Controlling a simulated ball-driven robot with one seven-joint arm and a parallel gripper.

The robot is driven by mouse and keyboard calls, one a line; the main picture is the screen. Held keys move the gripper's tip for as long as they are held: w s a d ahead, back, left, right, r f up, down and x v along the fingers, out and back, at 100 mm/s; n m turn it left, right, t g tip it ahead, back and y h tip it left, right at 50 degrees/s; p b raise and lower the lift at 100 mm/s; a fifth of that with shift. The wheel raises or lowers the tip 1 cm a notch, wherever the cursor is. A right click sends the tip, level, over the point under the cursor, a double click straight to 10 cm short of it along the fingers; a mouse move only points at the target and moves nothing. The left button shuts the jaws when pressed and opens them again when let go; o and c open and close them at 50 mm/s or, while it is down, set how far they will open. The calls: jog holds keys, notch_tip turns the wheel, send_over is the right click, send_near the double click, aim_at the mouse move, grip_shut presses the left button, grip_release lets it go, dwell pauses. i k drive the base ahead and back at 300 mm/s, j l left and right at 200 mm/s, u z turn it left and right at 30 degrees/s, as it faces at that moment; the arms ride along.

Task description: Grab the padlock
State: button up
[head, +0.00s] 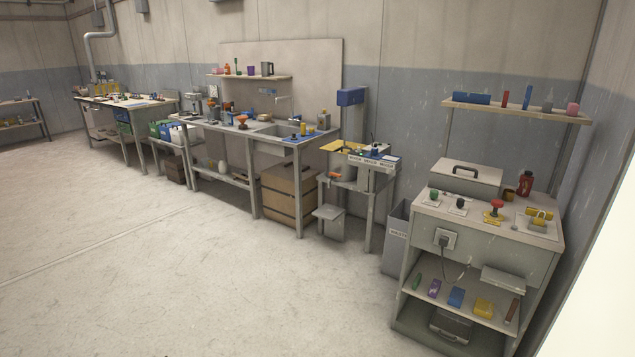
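A yellow padlock (540,217) with what looks like a grey shackle sits on a pale square plate on top of the grey control cabinet (478,241) at the right. It is at the right end of the cabinet top, beside a red knob on a yellow base (494,211). It is small in the view, so I cannot tell whether its shackle is closed. My gripper is not in view.
A grey box with a handle (465,178) and a dark red bottle (525,184) stand behind the padlock. A wall shelf (514,108) hangs above. A grey bin (396,238) stands left of the cabinet. Benches line the wall. The floor (200,280) in front is clear.

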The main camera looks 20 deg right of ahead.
aim_at(537, 221)
jog(key=i+j, duration=0.1)
jog(key=i, duration=1.25)
jog(key=i+j, duration=0.1)
jog(key=i, duration=1.25)
jog(key=i+j, duration=0.1)
jog(key=i, duration=1.25)
jog(key=i+z, duration=0.1)
jog(key=z, duration=0.8)
jog(key=i+j+z, duration=0.1)
jog(key=z, duration=0.8)
jog(key=i+j, duration=0.05)
jog(key=j, duration=0.05)
